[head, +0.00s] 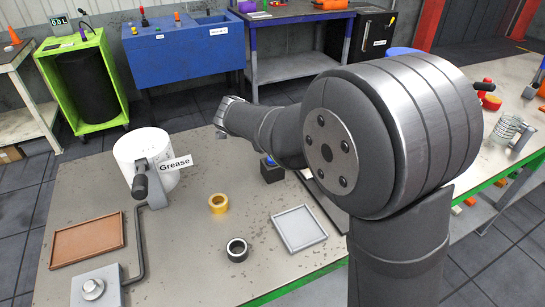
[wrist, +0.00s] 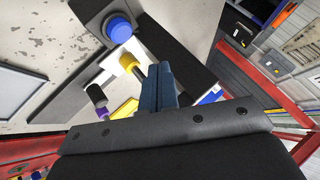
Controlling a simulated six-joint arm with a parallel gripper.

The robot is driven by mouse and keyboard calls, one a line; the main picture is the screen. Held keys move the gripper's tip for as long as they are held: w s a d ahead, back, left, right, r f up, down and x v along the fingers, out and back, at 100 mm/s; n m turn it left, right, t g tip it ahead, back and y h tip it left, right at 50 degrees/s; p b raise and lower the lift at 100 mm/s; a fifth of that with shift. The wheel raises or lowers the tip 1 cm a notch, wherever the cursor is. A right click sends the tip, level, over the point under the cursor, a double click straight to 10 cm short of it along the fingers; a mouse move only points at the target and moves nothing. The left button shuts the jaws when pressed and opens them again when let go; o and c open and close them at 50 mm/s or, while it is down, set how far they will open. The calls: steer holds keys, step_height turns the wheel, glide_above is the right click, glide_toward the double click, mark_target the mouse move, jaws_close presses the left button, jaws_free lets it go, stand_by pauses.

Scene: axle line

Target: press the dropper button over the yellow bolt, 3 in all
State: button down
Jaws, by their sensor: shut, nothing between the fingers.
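My gripper (wrist: 161,70) is shut and empty in the wrist view, its two blue-grey fingers together. A yellow part with a dark tip (wrist: 129,62), perhaps the yellow bolt, shows just left of the fingertips, with a gap in the picture. A black part with a purple end (wrist: 97,98) is further left. A blue round button (wrist: 119,29) on a dark block shows above left of the fingers. In the head view a dark block with a blue top (head: 271,168) stands beside my arm. My arm hides much behind it, and I cannot make out a dropper button clearly.
On the table are a white Grease pot (head: 147,160), a brown tray (head: 87,239), a grey tray (head: 299,228), a yellow ring (head: 218,203) and a black ring (head: 237,249). A blue cabinet (head: 185,50) stands behind. The table's middle has bare room.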

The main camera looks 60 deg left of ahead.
steer(key=shift+f, duration=2.2)
steer(key=shift+f, duration=0.2)
steer(key=shift+f, duration=0.25)
steer(key=shift+f, duration=0.5)
stand_by(0.8)
steer(key=shift+r, duration=0.95)
steer(key=shift+r, duration=2.5)
stand_by(0.6)
